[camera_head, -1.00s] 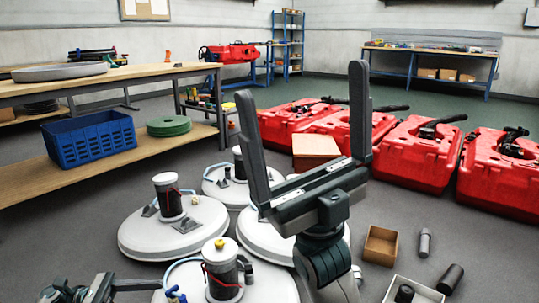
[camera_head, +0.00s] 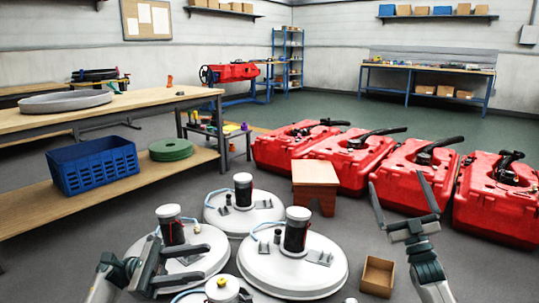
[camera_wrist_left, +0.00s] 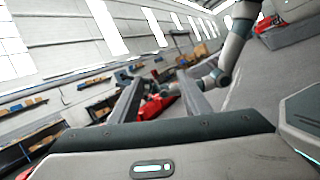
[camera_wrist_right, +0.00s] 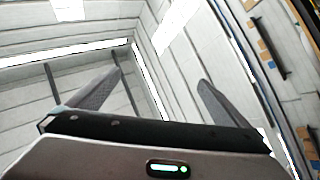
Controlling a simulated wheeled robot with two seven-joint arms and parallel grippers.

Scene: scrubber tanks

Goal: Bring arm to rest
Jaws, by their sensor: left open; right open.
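My left gripper (camera_head: 172,257) is at the lower left of the head view, above the grey round machine heads. It is open and empty. In the left wrist view its two fingers (camera_wrist_left: 160,98) stand apart, with part of my other arm beyond them. My right gripper (camera_head: 402,195) is at the right of the head view, pointing up, in front of the red tanks. It is open with nothing between its fingers. In the right wrist view its fingers (camera_wrist_right: 160,90) stand wide apart against the wall and ceiling.
Several grey round heads (camera_head: 292,268) lie on the floor in front. Red tanks (camera_head: 345,158) stand in a row behind, near a brown stool (camera_head: 315,184). An open cardboard box (camera_head: 377,276) lies left of my right arm. A workbench (camera_head: 130,101) with a blue crate (camera_head: 94,165) is at left.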

